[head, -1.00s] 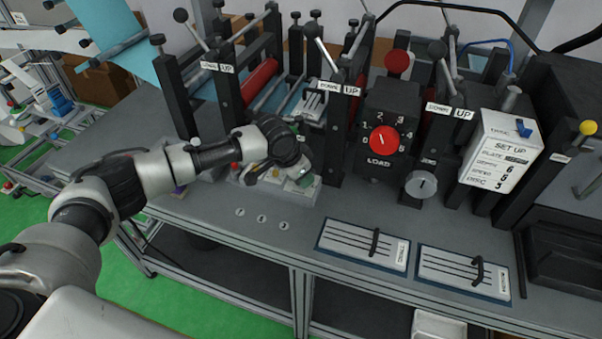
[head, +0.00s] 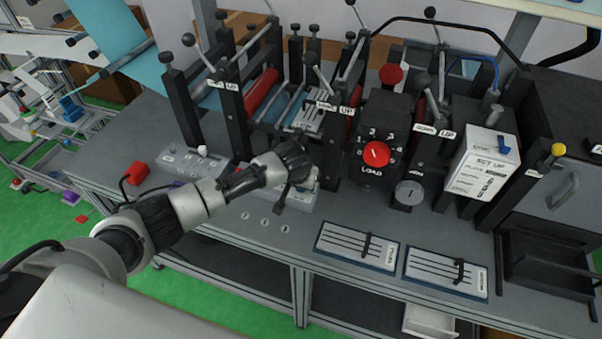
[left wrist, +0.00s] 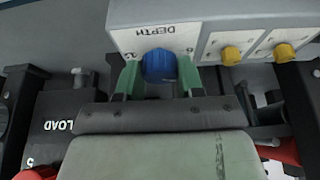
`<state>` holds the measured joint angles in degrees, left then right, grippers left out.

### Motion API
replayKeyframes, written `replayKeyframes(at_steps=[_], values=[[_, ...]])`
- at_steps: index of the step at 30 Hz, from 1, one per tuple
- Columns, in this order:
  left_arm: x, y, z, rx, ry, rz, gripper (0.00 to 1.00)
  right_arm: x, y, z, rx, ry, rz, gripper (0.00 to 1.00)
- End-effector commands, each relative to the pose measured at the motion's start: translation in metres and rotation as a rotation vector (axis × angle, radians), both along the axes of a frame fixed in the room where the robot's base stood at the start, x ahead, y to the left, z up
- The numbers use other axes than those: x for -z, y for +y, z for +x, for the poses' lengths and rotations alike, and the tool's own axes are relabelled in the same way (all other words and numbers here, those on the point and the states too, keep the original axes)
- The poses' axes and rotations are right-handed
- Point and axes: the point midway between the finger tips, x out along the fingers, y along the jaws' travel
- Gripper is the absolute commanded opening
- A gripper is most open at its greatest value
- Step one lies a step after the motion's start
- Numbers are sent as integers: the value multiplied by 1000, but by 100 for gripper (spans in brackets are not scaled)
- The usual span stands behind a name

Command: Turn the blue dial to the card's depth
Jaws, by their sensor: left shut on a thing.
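The blue dial (left wrist: 158,65) sits on a pale panel (left wrist: 200,42) marked DEPTH in the left wrist view. My left gripper (left wrist: 159,80) has its green fingers on both sides of the dial and is shut on it. In the head view my left gripper (head: 300,182) is at the small control box (head: 300,202) on the bench, and its wrist hides the dial. The setting card (head: 485,165), headed SET UP, is on the right, with a blue clip (head: 503,144); its lines are too small to read surely. My right gripper is not in view.
Two yellow knobs (left wrist: 231,55) are beside the dial. A black LOAD unit with a red dial (head: 376,154) and upright lever posts stand close behind and right. Two slider plates (head: 357,246) lie at the bench front. A red button box (head: 137,173) is at left.

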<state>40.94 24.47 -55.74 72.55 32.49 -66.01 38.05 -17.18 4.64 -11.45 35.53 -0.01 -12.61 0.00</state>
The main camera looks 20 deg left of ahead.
Motion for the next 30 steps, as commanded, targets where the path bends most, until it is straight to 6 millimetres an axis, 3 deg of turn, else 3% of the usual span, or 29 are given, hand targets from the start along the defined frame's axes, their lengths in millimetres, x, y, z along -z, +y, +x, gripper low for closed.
replayKeyframes(at_steps=[3, 15, 30], values=[[-3, -2, -1, -104, 4, -2, 14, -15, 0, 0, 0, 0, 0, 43], [-1, -2, 0, -346, 1, 0, 14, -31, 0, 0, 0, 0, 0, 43], [0, -1, 1, -414, -2, 1, 14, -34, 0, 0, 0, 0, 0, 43]])
